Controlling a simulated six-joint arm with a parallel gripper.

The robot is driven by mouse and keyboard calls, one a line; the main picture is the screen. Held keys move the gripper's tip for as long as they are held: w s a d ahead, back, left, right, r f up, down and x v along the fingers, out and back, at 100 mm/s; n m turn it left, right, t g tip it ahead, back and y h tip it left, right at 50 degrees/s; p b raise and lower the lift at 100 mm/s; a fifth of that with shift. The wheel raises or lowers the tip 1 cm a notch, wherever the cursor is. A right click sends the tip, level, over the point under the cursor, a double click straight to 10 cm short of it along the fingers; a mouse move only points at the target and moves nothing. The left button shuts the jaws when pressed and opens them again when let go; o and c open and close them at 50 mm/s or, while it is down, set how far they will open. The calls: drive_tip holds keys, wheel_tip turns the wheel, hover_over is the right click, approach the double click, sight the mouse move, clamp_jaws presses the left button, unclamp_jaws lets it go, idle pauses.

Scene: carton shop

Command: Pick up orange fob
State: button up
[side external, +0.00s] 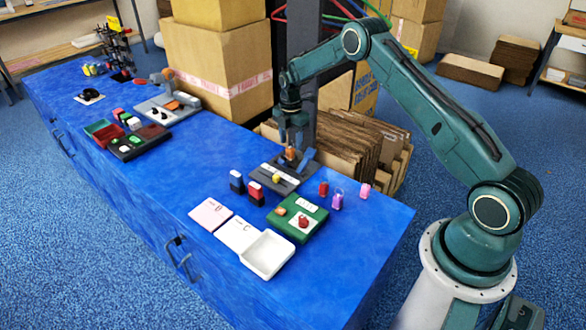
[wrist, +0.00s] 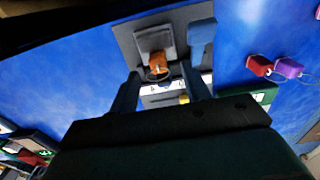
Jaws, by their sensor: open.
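The orange fob (side external: 290,153) sits on a grey block of a dark grey stand at the far side of the blue table. It also shows in the wrist view (wrist: 157,62), with a thin ring at its lower end. My gripper (side external: 291,147) is over the stand, pointing down. In the wrist view my gripper (wrist: 162,80) has its fingers apart, with the fob just beyond the gap between the fingertips. I cannot tell how much height separates them.
A blue part (wrist: 201,32) stands beside the fob on the stand (side external: 268,178). Red (side external: 323,188), purple (side external: 337,199) and pink fobs (side external: 365,190) lie to the right. A green board (side external: 312,224) and a white tray (side external: 268,254) are nearer the front. Cartons stand behind the table.

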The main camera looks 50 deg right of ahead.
sight(290, 148)
drive_tip(key=shift+f, duration=0.1)
drive_tip(key=shift+w+f, duration=0.15)
drive_tip(key=shift+f, duration=2.35)
clamp_jaws()
